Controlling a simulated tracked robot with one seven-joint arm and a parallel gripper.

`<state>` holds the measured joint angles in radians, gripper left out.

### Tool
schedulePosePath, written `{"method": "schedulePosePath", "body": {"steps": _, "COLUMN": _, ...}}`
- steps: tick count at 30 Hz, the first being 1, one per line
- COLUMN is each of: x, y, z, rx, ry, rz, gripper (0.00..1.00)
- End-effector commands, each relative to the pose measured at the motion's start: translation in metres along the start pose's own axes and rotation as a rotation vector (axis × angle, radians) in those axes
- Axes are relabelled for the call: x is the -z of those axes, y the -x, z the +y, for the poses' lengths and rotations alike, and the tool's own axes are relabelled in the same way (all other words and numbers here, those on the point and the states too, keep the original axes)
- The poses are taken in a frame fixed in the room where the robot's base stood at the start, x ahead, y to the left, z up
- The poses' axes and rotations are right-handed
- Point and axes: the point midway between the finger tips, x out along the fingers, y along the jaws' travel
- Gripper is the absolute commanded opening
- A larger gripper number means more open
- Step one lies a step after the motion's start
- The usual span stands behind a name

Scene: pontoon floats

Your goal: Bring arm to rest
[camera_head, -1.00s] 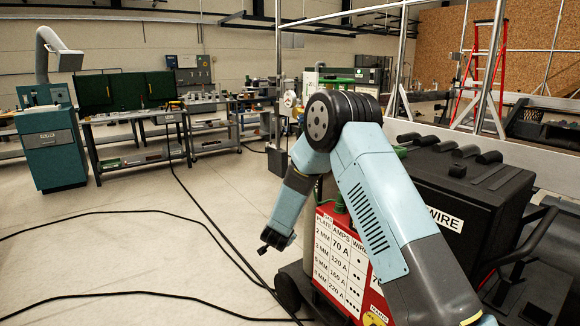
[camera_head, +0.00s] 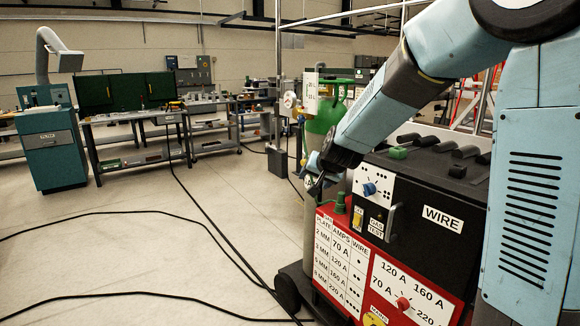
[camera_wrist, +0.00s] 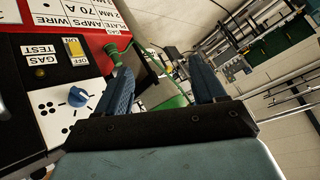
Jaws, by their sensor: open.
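My gripper (camera_head: 318,180) is at the end of my blue-grey arm, which reaches down and left from the upper right in the head view. It hangs in front of the gas cylinder, close to the left side of the welding machine (camera_head: 397,280). In the wrist view my gripper (camera_wrist: 163,72) shows two blue fingers spread apart, with no object held between them. The machine's panel with a blue knob (camera_wrist: 78,97) and a yellow switch (camera_wrist: 75,47) lies left of the fingers. From the head view the fingertips are small and dark.
A green-topped gas cylinder (camera_head: 325,115) stands behind my gripper. Black cables (camera_head: 215,240) run over the open floor at left. A workbench (camera_head: 135,118) and a teal cabinet machine (camera_head: 50,148) stand further back. The machine's black top (camera_head: 425,165) lies under my arm.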

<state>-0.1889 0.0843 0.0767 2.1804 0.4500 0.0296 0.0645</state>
Motion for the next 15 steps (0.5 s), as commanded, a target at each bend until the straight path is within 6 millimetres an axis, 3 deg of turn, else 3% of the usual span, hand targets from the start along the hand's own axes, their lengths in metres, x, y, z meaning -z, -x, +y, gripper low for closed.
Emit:
{"method": "schedulePosePath", "body": {"steps": 3, "x": -0.001, "y": 0.042, "z": 0.010, "rx": -0.005, "ry": 0.041, "rz": -0.024, "gripper": 0.69}}
{"method": "schedulePosePath", "body": {"steps": 15, "x": -0.033, "y": 0.168, "z": 0.054, "rx": -0.065, "ry": 0.168, "rz": -0.125, "gripper": 0.69}}
